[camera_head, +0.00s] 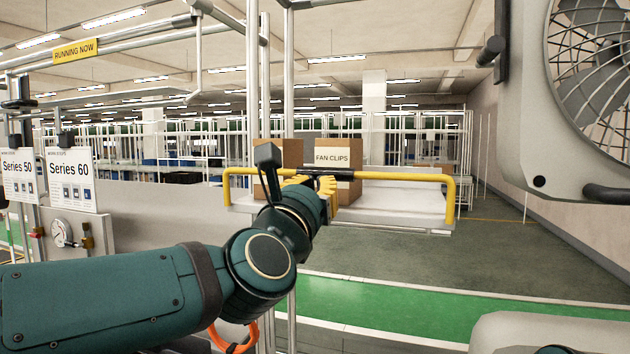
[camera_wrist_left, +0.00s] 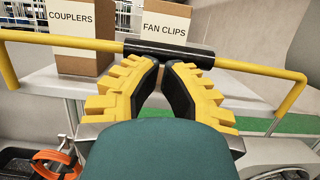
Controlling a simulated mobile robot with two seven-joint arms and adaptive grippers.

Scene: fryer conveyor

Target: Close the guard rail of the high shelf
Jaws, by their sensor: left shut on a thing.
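The guard rail (camera_head: 451,198) is a yellow bar with a black grip in its middle, across the front of the high shelf (camera_head: 405,206). It also shows in the left wrist view (camera_wrist_left: 245,67), with its black grip (camera_wrist_left: 170,52) in front of the boxes. My left gripper (camera_head: 325,184) is at the middle of the rail. In the left wrist view its yellow fingers (camera_wrist_left: 166,64) converge on the black grip and are shut on it. The fingers partly hide the rail in the head view. My right gripper is not in view.
On the shelf stand a FAN CLIPS box (camera_head: 338,152) and a COUPLERS box (camera_wrist_left: 80,35). A large fan (camera_head: 590,80) hangs at the upper right. Series 50 and Series 60 signs (camera_head: 72,180) stand at the left. The shelf's right part is bare.

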